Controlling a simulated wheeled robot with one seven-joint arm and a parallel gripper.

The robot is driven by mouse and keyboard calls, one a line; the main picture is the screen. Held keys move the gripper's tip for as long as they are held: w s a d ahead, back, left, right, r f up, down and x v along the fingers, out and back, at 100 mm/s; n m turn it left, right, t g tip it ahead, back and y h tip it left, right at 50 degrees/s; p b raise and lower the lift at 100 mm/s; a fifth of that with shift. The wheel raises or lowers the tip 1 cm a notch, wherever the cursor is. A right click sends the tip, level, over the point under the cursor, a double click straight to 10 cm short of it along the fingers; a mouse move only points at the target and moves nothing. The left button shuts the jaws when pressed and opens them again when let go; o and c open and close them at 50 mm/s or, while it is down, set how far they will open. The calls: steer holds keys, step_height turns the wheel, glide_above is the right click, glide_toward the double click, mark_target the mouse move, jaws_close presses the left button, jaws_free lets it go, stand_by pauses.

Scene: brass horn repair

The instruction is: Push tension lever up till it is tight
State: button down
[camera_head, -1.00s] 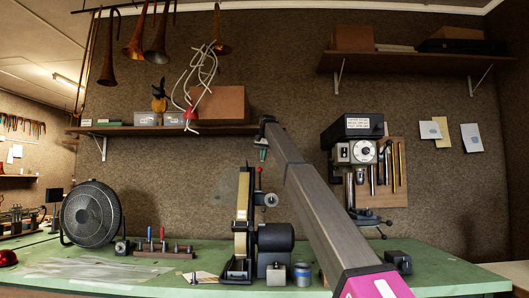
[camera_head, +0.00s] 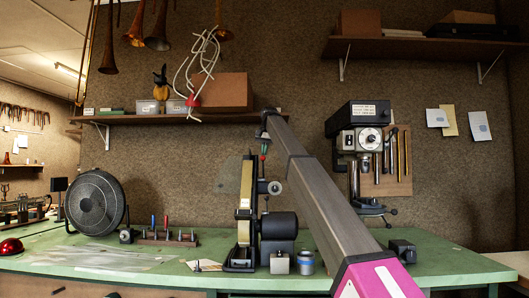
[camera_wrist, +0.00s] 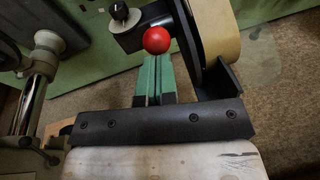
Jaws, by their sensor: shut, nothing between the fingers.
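The belt grinder (camera_head: 244,205) stands on the green bench, with a tan upright belt. Its tension lever ends in a red ball knob (camera_head: 263,157), beside the belt's right side. In the wrist view the red knob (camera_wrist: 157,40) sits just beyond the green fingertips of my gripper (camera_wrist: 154,62). My gripper (camera_head: 264,149) points down from the end of my arm, right above the knob, shut and empty. I cannot tell whether the fingertips touch the knob. Most of the lever's shaft is hidden under the knob in the wrist view.
The grinder's dark motor (camera_head: 278,225) is to its right, with a small tin (camera_head: 305,262) in front. A drill press (camera_head: 360,140) stands further right. A black fan (camera_head: 96,201) and a tool rack (camera_head: 165,238) are on the left. A shelf (camera_head: 140,121) hangs behind.

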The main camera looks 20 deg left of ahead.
steer(key=s+d+f+t+y, duration=0.1)
steer(key=s+f+t, duration=0.2)
steer(key=s, duration=0.3)
steer(key=shift+s+d+f+t, duration=0.25)
steer(key=shift+f+t, duration=0.15)
steer(key=shift+f, duration=0.5)
steer(key=shift+w+r, duration=0.1)
steer(key=shift+w+r, duration=0.1)
steer(key=shift+r, duration=0.2)
glide_toward(264, 158)
steer(key=s+d+r, duration=0.1)
steer(key=s+d, duration=0.1)
steer(key=s, duration=0.2)
steer(key=shift+s+r, duration=0.15)
steer(key=shift+r, duration=0.55)
